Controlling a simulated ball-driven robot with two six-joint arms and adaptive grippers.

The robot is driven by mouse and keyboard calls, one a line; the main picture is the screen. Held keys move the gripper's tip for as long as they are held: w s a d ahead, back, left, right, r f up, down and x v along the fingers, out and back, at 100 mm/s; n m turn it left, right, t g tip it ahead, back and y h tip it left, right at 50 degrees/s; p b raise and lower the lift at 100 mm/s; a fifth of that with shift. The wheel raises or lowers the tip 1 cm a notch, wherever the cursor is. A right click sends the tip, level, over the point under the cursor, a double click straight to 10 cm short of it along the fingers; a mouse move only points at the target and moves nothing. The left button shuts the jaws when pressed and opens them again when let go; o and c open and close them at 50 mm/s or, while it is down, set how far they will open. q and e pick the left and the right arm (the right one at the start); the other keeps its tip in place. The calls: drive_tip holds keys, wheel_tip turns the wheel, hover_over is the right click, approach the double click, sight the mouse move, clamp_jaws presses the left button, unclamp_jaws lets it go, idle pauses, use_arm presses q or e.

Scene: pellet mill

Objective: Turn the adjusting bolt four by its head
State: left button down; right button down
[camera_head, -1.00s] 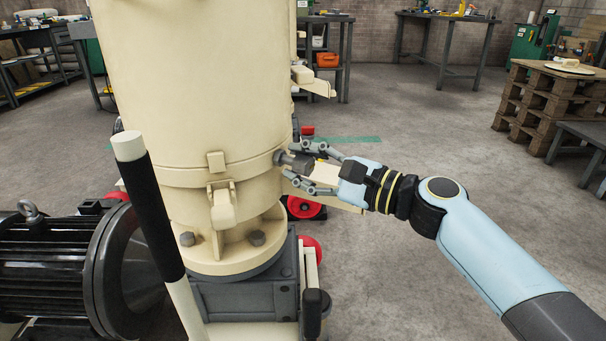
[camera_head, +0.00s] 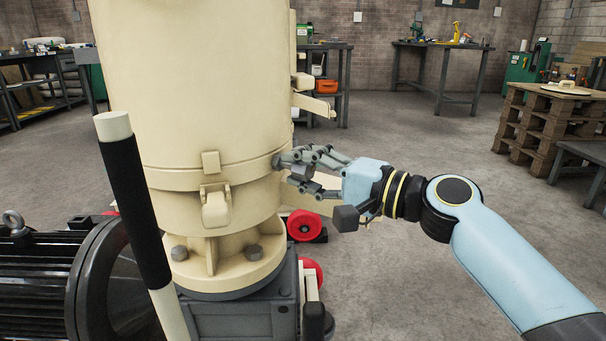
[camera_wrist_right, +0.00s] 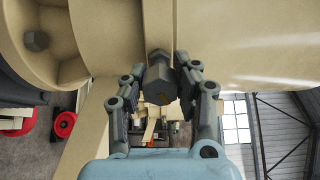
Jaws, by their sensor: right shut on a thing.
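The adjusting bolt is a dark grey hex-headed bolt (camera_wrist_right: 161,84) on the right side of the cream mill body (camera_head: 195,80). Its head sits between the fingers of my right gripper (camera_head: 294,170), which is shut on it. In the right wrist view, the finger pads press on both sides of the bolt head, and its end face shows. In the head view the fingers partly hide the bolt head. The right arm comes in from the right. My left gripper is not in view.
A lever with a black grip (camera_head: 135,195) stands in front of the mill at left, beside a black motor (camera_head: 45,265). A cream bracket (camera_head: 314,104) juts out behind the gripper. A red wheel (camera_head: 301,225) lies below it. Open floor (camera_head: 420,290) is at right.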

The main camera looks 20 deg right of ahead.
drive_tip(key=shift+f, duration=0.1)
idle(0.3)
drive_tip(key=c, duration=1)
unclamp_jaws()
drive_tip(key=shift+o, duration=0.2)
drive_tip(key=v, duration=1.2)
drive_tip(key=shift+s, duration=0.1)
